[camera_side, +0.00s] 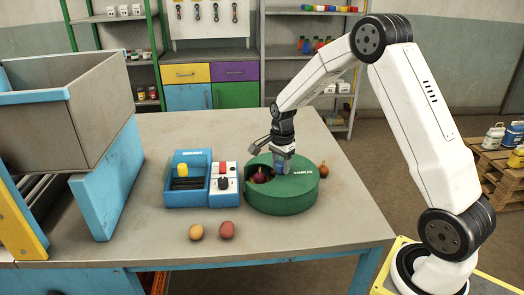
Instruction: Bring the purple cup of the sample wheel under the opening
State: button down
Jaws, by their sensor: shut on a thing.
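The sample wheel is a round green drum (296,198) marked "SAMPLES", standing on the table. Its opening (251,171) is at the left of its top. A dark purple-red shape (260,178) shows in the opening; it is too small to tell whether it is the purple cup or something lying in a cup. My gripper (281,165) points down at the top of the drum, just right of the opening. It is shut on a small blue piece (280,168), which looks like a knob on the drum and is mostly hidden by the fingers.
A blue box (187,187) with a yellow knob and a white switch box (224,184) stand left of the drum. Two round fruits (196,232) (227,230) lie in front, and an onion-like one (323,170) behind right. A large grey bin (80,90) stands at left.

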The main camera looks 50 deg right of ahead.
jog(key=shift+r+m, duration=0.1)
jog(key=shift+m, duration=2.1)
jog(key=shift+d+m, duration=0.1)
jog(key=shift+m, duration=2.1)
jog(key=shift+c, duration=1.1)
grip_release()
jog(key=shift+r, duration=0.1)
jog(key=shift+r, duration=3.8)
